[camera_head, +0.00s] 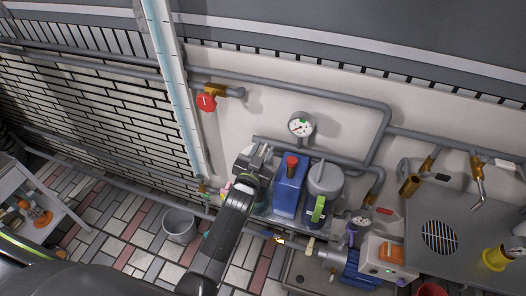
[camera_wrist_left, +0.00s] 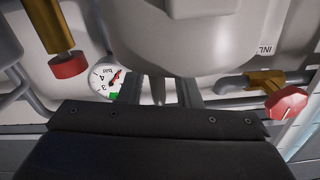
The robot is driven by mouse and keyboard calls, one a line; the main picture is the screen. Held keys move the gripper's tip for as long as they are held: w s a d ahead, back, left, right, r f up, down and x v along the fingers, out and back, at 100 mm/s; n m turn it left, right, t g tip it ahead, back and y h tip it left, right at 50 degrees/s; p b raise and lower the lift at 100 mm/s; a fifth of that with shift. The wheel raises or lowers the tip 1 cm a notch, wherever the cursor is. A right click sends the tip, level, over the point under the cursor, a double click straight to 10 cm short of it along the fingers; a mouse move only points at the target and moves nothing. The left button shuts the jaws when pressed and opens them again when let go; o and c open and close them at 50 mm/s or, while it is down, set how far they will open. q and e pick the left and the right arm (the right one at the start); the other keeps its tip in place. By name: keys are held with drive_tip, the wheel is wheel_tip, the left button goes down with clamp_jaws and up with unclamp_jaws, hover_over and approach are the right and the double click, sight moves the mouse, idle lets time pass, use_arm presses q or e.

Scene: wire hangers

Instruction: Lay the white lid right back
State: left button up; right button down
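My left gripper (camera_head: 256,155) reaches in from below, between the brick wall and the blue canister. Its fingers also show in the left wrist view (camera_wrist_left: 160,92), spread apart with a gap between them. A large white rounded body (camera_wrist_left: 180,45) fills the upper middle of that view, just beyond the fingertips. It may be the white lid or the vessel that carries it; I cannot tell which. Its contact with the fingers is unclear. In the head view my gripper and arm hide most of what lies there. My right gripper is not in view.
A blue canister with a red cap (camera_head: 289,187) and a grey jug with a green handle (camera_head: 325,184) stand right of my gripper. A pressure gauge (camera_head: 301,125), red valve (camera_head: 207,102) and pipes are on the wall. A bucket (camera_head: 179,225) stands on the tiled floor.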

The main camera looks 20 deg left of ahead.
use_arm(q)
clamp_jaws()
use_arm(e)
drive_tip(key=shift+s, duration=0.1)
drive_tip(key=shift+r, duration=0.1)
